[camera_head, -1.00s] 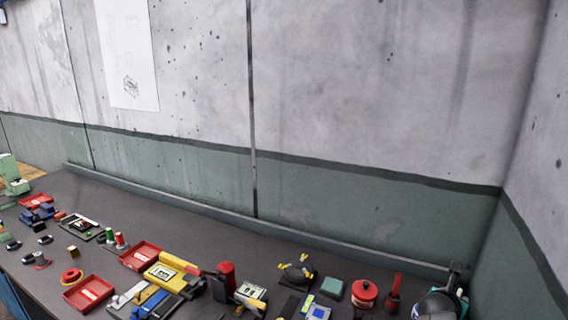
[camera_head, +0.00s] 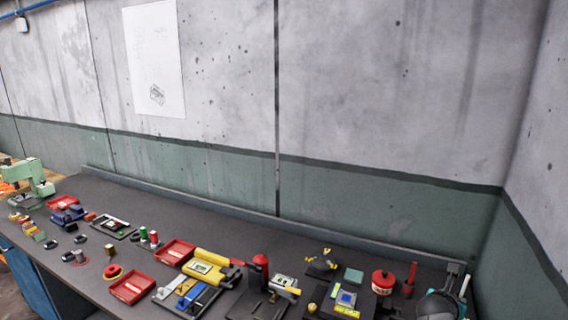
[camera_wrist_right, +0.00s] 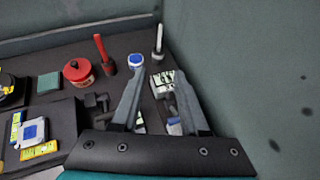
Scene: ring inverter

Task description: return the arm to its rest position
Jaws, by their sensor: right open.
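My right gripper (camera_wrist_right: 156,78) is open in the right wrist view, its two grey fingers apart with nothing clearly held between them. It hovers over the right end of the workbench (camera_head: 215,222), near the corner wall. Beyond its fingers lie a blue-and-white round item (camera_wrist_right: 136,61) and a pale device (camera_wrist_right: 160,82), partly hidden by the fingers. In the head view, a dark rounded part with teal shows at the bottom right, probably my right arm's end. My left gripper is not in view.
The bench holds red trays (camera_head: 131,287), a yellow tool (camera_head: 212,258), a red canister (camera_head: 382,281), a red-handled tool (camera_head: 410,279) and a green machine (camera_head: 32,178). A green-grey wall (camera_head: 400,205) runs behind and turns along the right. The strip along the back ledge is clear.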

